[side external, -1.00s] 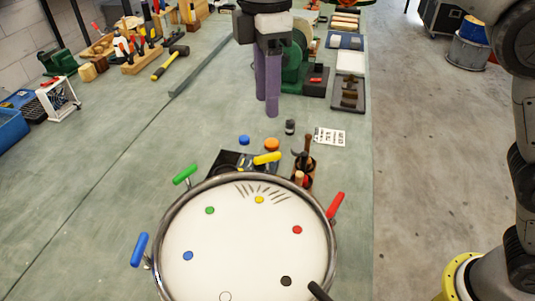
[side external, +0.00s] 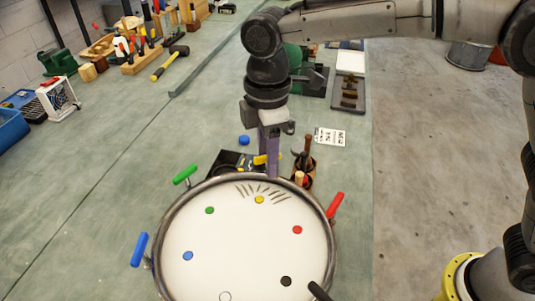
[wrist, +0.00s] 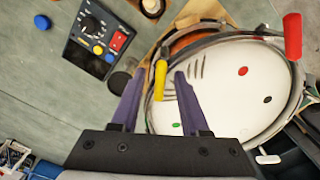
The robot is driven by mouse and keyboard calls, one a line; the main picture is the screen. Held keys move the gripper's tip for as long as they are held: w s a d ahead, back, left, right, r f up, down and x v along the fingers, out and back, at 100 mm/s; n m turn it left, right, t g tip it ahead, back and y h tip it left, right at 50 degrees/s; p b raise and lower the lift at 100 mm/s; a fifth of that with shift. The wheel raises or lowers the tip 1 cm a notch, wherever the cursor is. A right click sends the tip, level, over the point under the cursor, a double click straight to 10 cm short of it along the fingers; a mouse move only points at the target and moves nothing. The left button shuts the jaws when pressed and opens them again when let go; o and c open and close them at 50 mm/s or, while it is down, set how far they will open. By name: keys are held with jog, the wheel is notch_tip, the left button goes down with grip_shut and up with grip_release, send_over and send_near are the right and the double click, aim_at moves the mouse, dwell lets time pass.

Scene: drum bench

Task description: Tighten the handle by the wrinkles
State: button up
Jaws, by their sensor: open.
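The drum (side external: 235,245) has a white head with coloured dots. Dark wrinkle lines (side external: 262,191) lie beside the yellow dot at its far edge; they also show in the wrist view (wrist: 196,68). The yellow handle (side external: 259,159) stands at the rim by these wrinkles, partly hidden by my fingers in the side view. My gripper (side external: 268,164) is open, its purple fingers pointing down at the far rim. In the wrist view, the yellow handle (wrist: 160,85) appears between the fingertips (wrist: 159,73). I cannot tell whether either finger touches it.
Green (side external: 185,174), blue (side external: 139,249), red (side external: 335,205) and black (side external: 319,290) handles stand around the rim. A tool cup (side external: 303,170) stands close right of my fingers. A black control box (wrist: 100,35) lies behind the drum.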

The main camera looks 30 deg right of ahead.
grip_shut()
jog(key=shift+m, duration=0.4)
jog(key=m, duration=0.3)
jog(key=shift+m, duration=2.5)
grip_release()
